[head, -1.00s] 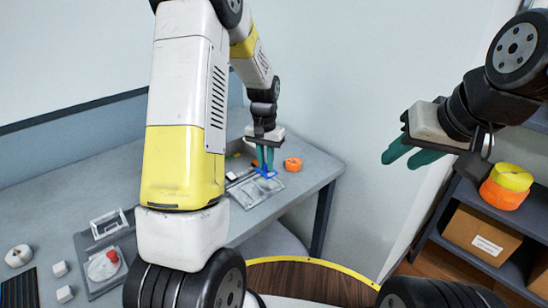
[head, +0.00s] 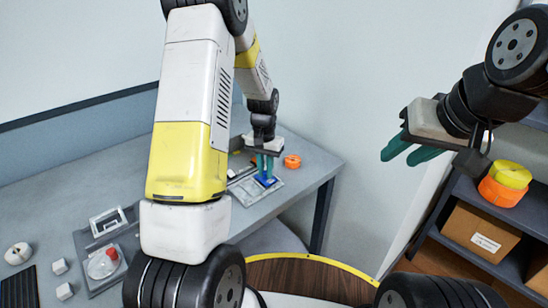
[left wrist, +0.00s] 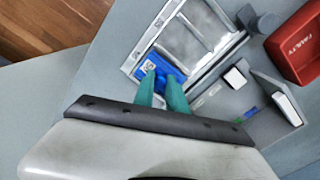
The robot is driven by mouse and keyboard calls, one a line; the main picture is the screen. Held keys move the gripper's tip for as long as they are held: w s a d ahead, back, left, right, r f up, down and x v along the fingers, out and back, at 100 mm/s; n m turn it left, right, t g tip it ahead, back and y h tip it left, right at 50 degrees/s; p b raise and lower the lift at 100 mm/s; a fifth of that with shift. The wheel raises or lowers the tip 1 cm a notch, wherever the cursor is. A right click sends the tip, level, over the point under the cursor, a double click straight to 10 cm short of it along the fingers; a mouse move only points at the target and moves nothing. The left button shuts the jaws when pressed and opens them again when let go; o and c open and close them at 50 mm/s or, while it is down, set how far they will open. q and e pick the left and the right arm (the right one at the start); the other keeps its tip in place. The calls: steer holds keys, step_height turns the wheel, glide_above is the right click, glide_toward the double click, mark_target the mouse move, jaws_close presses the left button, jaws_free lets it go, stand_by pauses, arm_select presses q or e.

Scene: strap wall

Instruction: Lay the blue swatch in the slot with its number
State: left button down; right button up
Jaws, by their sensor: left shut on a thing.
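The blue swatch (head: 266,182) is between the teal fingertips of my left gripper (head: 264,172), at the grey slotted tray (head: 243,192) on the bench. In the left wrist view, the blue swatch (left wrist: 146,69) lies over the tray's near end, with a small white printed label I cannot read surely. My left gripper (left wrist: 163,88) is shut on its edge. The fingers hide part of it, and I cannot tell whether it rests flat in a slot. The tray's pale slots (left wrist: 190,35) extend beyond it. My right gripper (head: 402,155) is open and empty, away from the bench.
An orange tape roll (head: 292,161) sits right of the tray. A red bin marked faulty (left wrist: 297,45) and a white block (left wrist: 235,78) are nearby. A shelf (head: 455,222) with tape rolls and a cardboard box stands right. The bench ends just past the tray.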

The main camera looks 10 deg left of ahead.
arm_select(q)
steer(key=shift+f, duration=0.2)
stand_by(0.6)
steer(key=c, duration=0.9)
jaws_free()
steer(key=shift+r, duration=0.15)
steer(key=shift+r, duration=3.05)
steer(key=c, duration=0.4)
step_height(320, 180, up, 4)
steer(key=shift+r, duration=0.25)
steer(key=c, duration=0.7)
steer(key=shift+r, duration=0.6)
steer(key=shift+c, duration=0.2)
